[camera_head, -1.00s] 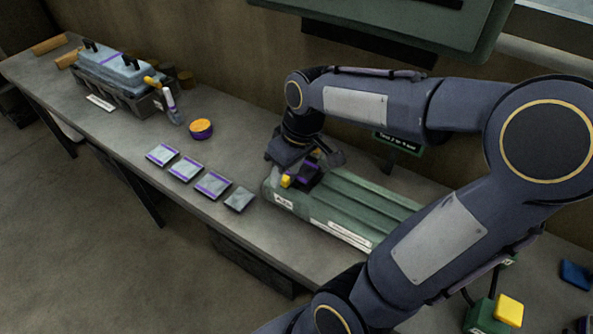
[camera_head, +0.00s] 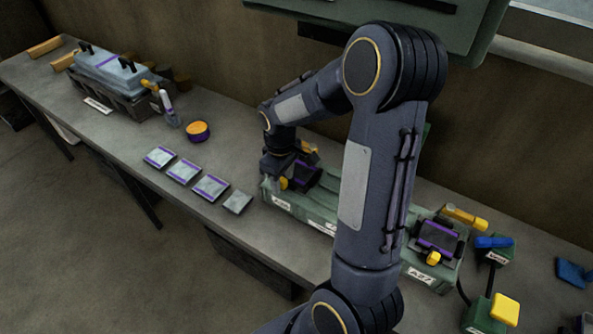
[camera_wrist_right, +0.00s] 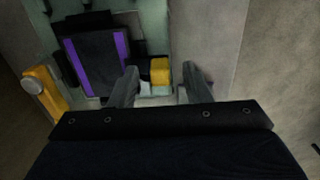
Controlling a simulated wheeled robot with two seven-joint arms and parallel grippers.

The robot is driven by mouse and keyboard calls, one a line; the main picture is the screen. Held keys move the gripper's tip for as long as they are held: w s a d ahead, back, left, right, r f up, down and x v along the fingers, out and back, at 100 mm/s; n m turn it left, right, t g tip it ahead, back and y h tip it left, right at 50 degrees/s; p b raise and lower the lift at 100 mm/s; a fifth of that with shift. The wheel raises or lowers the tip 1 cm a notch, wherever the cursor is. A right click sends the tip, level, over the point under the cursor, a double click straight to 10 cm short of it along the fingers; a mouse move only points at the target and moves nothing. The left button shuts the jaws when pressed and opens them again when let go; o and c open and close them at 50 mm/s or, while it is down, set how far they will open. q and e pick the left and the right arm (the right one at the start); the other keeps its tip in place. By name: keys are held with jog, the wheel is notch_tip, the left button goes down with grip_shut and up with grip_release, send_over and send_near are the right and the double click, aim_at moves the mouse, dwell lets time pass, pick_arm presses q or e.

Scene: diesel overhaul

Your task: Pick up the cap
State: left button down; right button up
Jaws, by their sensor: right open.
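My right gripper (camera_head: 283,180) is low over the left end of a long green fixture (camera_head: 325,185). In the right wrist view it (camera_wrist_right: 160,86) is open, and a yellow block (camera_wrist_right: 160,71) shows between its two fingers. I cannot tell whether the fingers touch the block. A dark block with purple stripes (camera_wrist_right: 96,62) sits in the fixture just left of the fingers; it also shows in the head view (camera_head: 303,176). I cannot tell for certain which part is the cap. An orange-topped purple round piece (camera_head: 198,130) stands on the bench. My left gripper is not in view.
Several square plates (camera_head: 184,171) lie in a row along the bench (camera_head: 135,140). An engine block (camera_head: 112,76) stands at the far left. A second clamp with purple stripes (camera_head: 437,237) is at the fixture's right end. A green box with a yellow button (camera_head: 504,310) is at lower right.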

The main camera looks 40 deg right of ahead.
jog(key=shift+f, duration=0.2)
grip_shut()
jog(key=shift+r, duration=0.15)
